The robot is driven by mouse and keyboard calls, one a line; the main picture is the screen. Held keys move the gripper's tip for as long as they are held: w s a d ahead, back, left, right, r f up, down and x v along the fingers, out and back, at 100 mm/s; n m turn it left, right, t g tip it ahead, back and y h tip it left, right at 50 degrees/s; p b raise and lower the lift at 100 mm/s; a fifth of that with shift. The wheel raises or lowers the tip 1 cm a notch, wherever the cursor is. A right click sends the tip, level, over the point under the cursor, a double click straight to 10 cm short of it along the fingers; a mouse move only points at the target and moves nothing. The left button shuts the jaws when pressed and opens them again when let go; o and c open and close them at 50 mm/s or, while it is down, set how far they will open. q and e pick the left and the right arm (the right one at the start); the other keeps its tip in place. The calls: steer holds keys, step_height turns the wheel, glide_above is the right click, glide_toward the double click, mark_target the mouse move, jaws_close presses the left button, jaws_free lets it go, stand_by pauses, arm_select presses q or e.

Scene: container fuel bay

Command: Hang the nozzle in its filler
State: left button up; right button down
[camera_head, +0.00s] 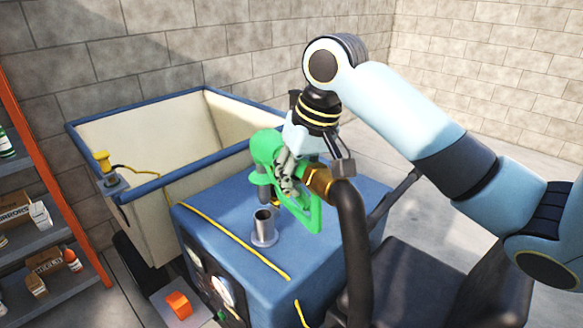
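The green fuel nozzle (266,148) is held by my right gripper (292,172) above the blue box. The gripper's fingers appear shut around the nozzle body, partly hiding it. The nozzle's grey spout points down at its left end. A brass fitting joins its other end to a thick black hose. The filler (264,229), a short upright metal tube with an open dark top, stands on the blue box top. The spout appears above and behind the tube in the picture, apart from it; exact height is unclear. My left gripper is not in view.
The blue box (215,235) has gauges on its front and a yellow line across its top. A cream, blue-rimmed bin (150,225) stands behind it. Orange-framed shelves (60,195) stand at left. The black hose (355,250) hangs in front of the box's right side.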

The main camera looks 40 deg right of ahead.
steer(key=shift+x, duration=0.85)
steer(key=shift+s, duration=0.15)
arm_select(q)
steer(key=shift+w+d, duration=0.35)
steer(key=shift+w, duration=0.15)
arm_select(e)
steer(key=shift+a+f, duration=0.25)
steer(key=shift+f, duration=0.15)
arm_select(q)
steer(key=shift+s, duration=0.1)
arm_select(e)
steer(key=shift+f, duration=0.25)
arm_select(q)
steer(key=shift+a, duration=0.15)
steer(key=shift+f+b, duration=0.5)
arm_select(e)
steer(key=shift+f, duration=1.45)
